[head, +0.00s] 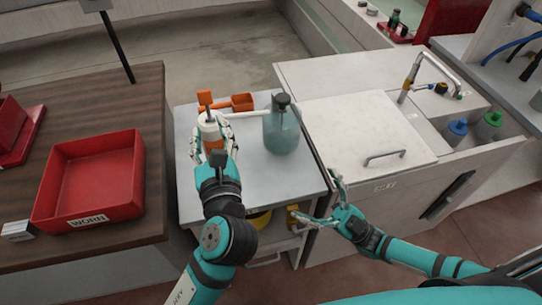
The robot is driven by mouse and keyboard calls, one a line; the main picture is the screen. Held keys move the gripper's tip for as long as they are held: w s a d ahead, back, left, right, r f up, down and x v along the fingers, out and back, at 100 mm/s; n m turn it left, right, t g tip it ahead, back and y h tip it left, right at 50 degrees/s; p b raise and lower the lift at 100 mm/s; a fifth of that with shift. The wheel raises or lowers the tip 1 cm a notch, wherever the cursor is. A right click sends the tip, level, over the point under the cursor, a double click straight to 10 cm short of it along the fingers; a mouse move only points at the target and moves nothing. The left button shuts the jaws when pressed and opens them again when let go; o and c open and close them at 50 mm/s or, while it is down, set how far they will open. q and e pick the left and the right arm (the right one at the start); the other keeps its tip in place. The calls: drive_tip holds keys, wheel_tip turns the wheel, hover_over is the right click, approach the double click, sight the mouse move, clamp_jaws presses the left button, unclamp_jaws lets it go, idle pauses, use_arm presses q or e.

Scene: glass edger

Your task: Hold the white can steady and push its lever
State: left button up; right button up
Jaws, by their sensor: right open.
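The white can (209,130) stands upright on the light grey cabinet top, with an orange band low on its body. Its orange lever (206,98) sticks up at the top, and a white spout (248,114) points right. My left gripper (211,140) has its fingers on both sides of the can and appears closed on it; the hand hides part of the lower body. My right gripper (314,191) is open and empty, at the cabinet's front right edge, well apart from the can and its lever.
An orange scoop-like piece (242,102) lies behind. A red tray (92,180) is on the wooden table at left. A white sink counter (350,120) is at right.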

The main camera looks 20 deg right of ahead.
wheel_tip(320, 180, up, 11)
drive_tip(key=w+a+n+g+y, duration=0.2)
drive_tip(key=n+g+y, duration=0.3)
drive_tip(key=g, duration=0.1)
drive_tip(key=m+t+h, duration=0.3)
drive_tip(key=m+h, duration=0.8)
drive_tip(key=h, duration=0.1)
approach(213, 131)
drive_tip(key=s+d+f, duration=0.2)
drive_tip(key=s+d, duration=0.1)
drive_tip(key=d, duration=0.1)
drive_tip(key=shift+w+d+f+m+h, duration=0.25)
drive_tip(key=shift+w+f+m+h, duration=0.3)
drive_tip(key=shift+w, duration=0.1)
drive_tip(key=x, duration=1.7)
drive_tip(key=shift+w, duration=0.15)
